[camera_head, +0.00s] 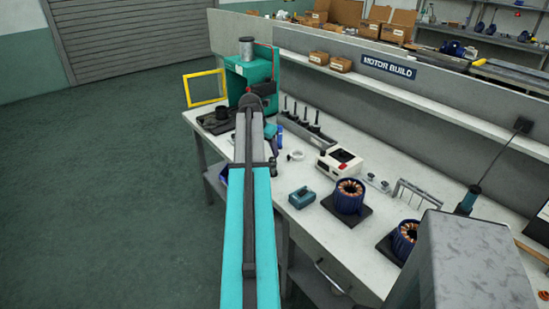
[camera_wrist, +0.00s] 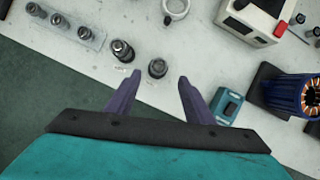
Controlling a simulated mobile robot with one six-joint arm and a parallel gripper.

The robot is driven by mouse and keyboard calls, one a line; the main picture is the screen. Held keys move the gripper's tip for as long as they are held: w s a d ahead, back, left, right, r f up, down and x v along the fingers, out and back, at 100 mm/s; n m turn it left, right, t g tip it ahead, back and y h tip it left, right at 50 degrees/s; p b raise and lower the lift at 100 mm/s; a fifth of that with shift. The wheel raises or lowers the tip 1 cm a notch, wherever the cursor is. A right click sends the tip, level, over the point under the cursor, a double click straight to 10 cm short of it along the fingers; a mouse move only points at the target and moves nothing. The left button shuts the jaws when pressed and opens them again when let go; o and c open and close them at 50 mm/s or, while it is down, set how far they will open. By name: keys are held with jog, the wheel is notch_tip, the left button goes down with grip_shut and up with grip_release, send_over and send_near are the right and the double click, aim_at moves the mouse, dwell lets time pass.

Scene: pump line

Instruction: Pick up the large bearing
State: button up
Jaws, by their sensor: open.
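In the wrist view, a short dark round part with a ringed top, likely the large bearing (camera_wrist: 157,68), stands on the pale bench. A taller dark, stepped part (camera_wrist: 122,50) stands just left of it; I cannot tell for sure which is the large bearing. My gripper (camera_wrist: 159,77) is open and empty. Its two purple fingers point toward the bench, and the short round part shows between and just beyond their tips. I cannot tell the height gap. In the head view, my arm hides this spot.
A grey holder (camera_wrist: 65,28) with several metal parts lies upper left, a pale ring (camera_wrist: 175,9) beyond. A teal box (camera_wrist: 225,105) stands close right of my fingers. A blue stator (camera_wrist: 290,92) on a dark base and a white device (camera_wrist: 253,18) are further right. The bench edge runs beneath my gripper.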

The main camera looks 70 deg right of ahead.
aim_at(271, 160)
jog(key=shift+f, duration=0.1)
jog(key=shift+d+p+x, duration=0.1)
jog(key=shift+p+x, duration=0.4)
jog(key=shift+x, duration=0.75)
jog(key=shift+d+p+x, duration=0.15)
jog(key=shift+p+x, duration=0.3)
jog(key=shift+x, duration=0.85)
jog(key=shift+c, duration=0.5)
jog(key=c, duration=0.8)
